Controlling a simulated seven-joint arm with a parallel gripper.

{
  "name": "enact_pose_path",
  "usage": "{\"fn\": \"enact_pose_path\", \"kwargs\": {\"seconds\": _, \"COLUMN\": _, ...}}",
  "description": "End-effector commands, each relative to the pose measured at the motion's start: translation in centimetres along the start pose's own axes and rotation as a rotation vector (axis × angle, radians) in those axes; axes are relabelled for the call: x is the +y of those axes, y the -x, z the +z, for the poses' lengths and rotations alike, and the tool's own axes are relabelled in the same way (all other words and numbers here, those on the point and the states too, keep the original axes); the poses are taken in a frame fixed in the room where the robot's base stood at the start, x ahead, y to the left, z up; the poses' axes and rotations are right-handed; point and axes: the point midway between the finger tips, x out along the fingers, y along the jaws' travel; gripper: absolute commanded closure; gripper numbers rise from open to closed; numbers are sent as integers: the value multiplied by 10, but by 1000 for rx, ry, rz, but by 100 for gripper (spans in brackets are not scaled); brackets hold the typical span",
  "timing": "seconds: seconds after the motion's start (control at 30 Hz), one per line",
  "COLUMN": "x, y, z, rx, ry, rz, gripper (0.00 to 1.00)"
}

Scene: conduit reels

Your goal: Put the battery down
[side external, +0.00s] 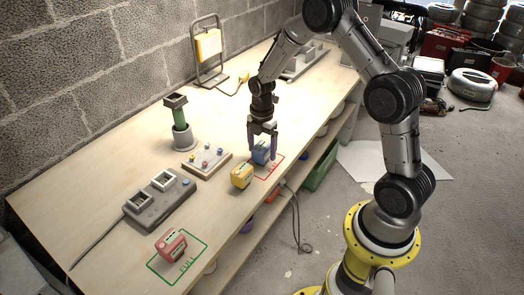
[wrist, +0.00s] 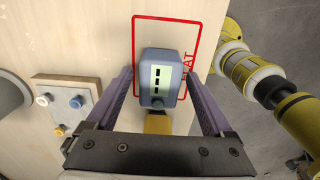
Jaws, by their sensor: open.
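A blue battery (wrist: 161,80) stands on the bench, partly inside a red outlined rectangle (wrist: 166,18). My gripper (wrist: 158,85) is open, with one purple finger on each side of the blue battery and a gap showing at each side. In the side view my gripper (side external: 262,150) points down over the blue battery (side external: 260,153), which its fingers partly hide. A yellow battery (side external: 241,175) stands just left of it, near the bench's front edge. A red battery (side external: 171,245) stands in a green outlined rectangle (side external: 160,266) at the near end.
A charger with two empty slots (side external: 160,200) lies on the left of the bench. A board with coloured knobs (side external: 206,160) and a green post in a round base (side external: 182,130) stand behind. A yellow-panelled stand (side external: 208,45) is at the back.

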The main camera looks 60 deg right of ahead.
Motion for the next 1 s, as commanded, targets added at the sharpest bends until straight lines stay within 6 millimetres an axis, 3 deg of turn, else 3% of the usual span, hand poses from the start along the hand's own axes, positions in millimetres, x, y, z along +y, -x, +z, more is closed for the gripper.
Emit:
{"fn": "enact_pose_path", "kwargs": {"seconds": 0.4, "x": 1, "y": 83, "z": 0, "rx": -2, "ry": 0, "rz": 5, "gripper": 14}}
{"fn": "enact_pose_path", "kwargs": {"seconds": 0.73, "x": -2, "y": 118, "z": -3, "rx": -3, "ry": -24, "rz": 12, "gripper": 14}}
{"fn": "enact_pose_path", "kwargs": {"seconds": 0.87, "x": -16, "y": 149, "z": -19, "rx": -11, "ry": -154, "rz": 59, "gripper": 14}}
{"fn": "enact_pose_path", "kwargs": {"seconds": 1.0, "x": -53, "y": 197, "z": -47, "rx": 0, "ry": -417, "rz": 149, "gripper": 14}}
